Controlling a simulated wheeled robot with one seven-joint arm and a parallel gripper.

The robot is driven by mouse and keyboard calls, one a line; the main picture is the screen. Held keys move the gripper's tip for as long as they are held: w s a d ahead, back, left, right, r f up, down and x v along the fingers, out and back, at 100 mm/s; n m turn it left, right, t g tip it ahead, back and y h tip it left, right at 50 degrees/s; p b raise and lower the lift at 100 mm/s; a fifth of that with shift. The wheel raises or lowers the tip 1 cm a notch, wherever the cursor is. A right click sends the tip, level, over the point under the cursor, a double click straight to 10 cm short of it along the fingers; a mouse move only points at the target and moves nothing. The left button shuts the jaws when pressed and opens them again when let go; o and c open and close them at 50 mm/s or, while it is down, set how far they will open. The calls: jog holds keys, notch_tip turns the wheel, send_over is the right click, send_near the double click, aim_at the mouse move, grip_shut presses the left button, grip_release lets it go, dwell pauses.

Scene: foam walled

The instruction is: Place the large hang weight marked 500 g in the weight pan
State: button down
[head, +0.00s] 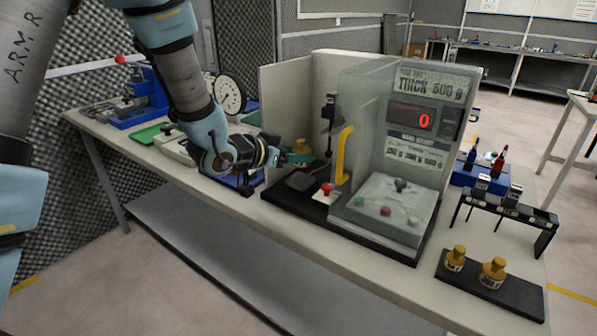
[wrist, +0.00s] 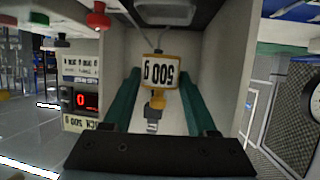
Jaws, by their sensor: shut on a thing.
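My gripper (wrist: 160,72) is shut on the brass-coloured large hang weight (wrist: 158,72), whose white label reads 500 g upside down in the wrist view. The weight sits between the teal fingertips. In the head view my gripper (head: 297,157) is in the open bay left of the clear-covered tester, and the weight (head: 301,147) shows partly behind the fingers. A dark plate, seemingly the weight pan (head: 301,181), lies below the weight in the head view, apart from it. A dark grey block, perhaps the same pan, shows at the top of the wrist view (wrist: 175,12).
The tester has a red display (head: 411,117) reading 0, a yellow handle (head: 344,153) and a red knob (head: 326,189) close to the bay. Pale panels wall the bay. Two brass weights (head: 492,272) stand on a black tray at the lower right, near a black rack (head: 508,212).

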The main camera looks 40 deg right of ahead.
aim_at(296, 184)
jog(key=shift+f+p, duration=0.45)
jog(key=shift+f, duration=2.05)
